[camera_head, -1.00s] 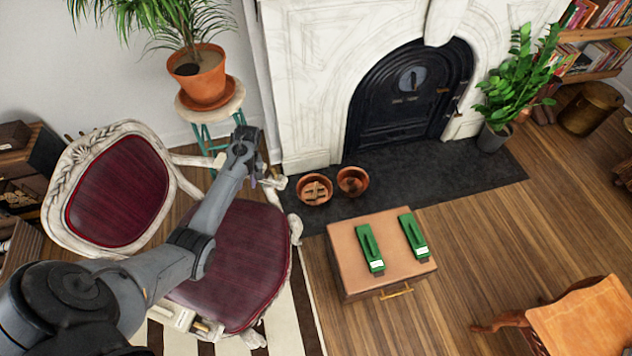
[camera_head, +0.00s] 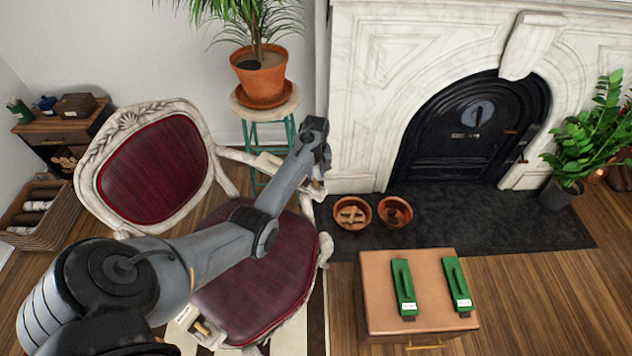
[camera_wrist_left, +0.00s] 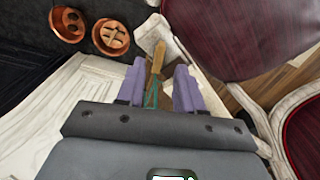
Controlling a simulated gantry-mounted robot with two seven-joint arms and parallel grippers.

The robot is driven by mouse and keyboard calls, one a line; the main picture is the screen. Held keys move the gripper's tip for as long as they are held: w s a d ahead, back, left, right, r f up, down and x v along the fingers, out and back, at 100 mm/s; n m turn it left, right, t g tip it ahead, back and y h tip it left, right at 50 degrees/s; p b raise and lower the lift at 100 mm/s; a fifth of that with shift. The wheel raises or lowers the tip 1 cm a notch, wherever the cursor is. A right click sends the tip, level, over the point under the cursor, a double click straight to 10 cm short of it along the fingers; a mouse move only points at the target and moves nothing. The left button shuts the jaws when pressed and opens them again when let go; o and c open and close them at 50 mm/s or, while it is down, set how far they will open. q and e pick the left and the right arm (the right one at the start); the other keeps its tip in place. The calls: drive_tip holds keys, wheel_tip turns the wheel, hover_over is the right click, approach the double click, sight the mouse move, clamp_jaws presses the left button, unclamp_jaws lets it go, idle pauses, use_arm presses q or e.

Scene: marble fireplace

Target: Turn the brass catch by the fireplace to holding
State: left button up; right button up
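My left gripper (camera_head: 318,170) is at the left edge of the white marble fireplace (camera_head: 365,100), above the front of the red chair. In the left wrist view its two lavender fingers (camera_wrist_left: 160,82) are apart with a gap between them. A brass-coloured bar (camera_wrist_left: 160,55), which looks like the catch, shows just beyond the fingertips in line with the gap. It lies against a pale surface, and I cannot tell whether a finger touches it. In the head view my gripper hides that spot. My right gripper is not in view.
The red chair (camera_head: 255,270) is under my left arm, with a plant stand (camera_head: 270,110) behind. Two terracotta bowls (camera_head: 352,226) sit on the dark hearth (camera_head: 450,215). A box (camera_head: 378,300) with two green items stands in front. A pale piece with brass (camera_head: 190,322) is partly hidden low left.

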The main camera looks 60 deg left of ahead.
sight(316, 181)
use_arm(q)
drive_tip(key=shift+f+b, duration=0.6)
drive_tip(key=shift+f, duration=1.45)
clamp_jaws()
